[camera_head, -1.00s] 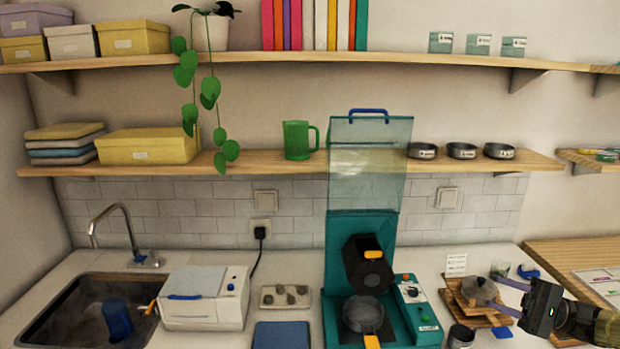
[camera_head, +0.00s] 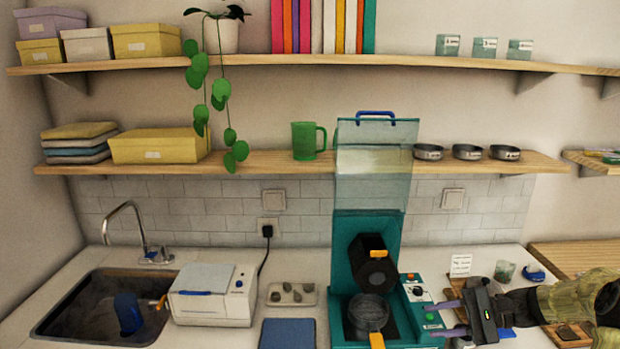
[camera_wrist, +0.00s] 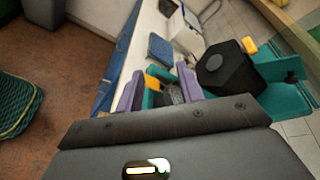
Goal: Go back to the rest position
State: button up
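My gripper (camera_head: 449,318) is at the lower right of the head view, its purple fingers pointing left. The fingers stand apart with nothing held between them; they also show apart in the wrist view (camera_wrist: 159,90). The gripper is in front of the right side of the teal machine (camera_head: 340,322), and I cannot tell how far above the counter it is. My arm hides most of the wooden stand behind it.
A grey pan (camera_head: 368,311) with a yellow handle sits in the machine below a black drum (camera_head: 371,262). A white box appliance (camera_head: 213,305), a blue mat (camera_head: 287,334) and the sink (camera_head: 75,308) lie left. A shelf (camera_head: 270,162) runs above.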

jog(key=s+a+f+n+g+h+p, duration=0.1)
jog(key=s+a+f+n+g+h, duration=0.3)
jog(key=s+a+h, duration=0.45)
jog(key=s+a+n+t+h+p, duration=0.1)
jog(key=s+a+n+t+h, duration=0.3)
jog(key=s+n+h, duration=0.1)
jog(key=shift+s+a+r+n+h+p, duration=0.15)
jog(key=shift+s+r+n+h+p, duration=0.25)
jog(key=shift+s, duration=0.85)
jog(key=shift+f, duration=0.1)
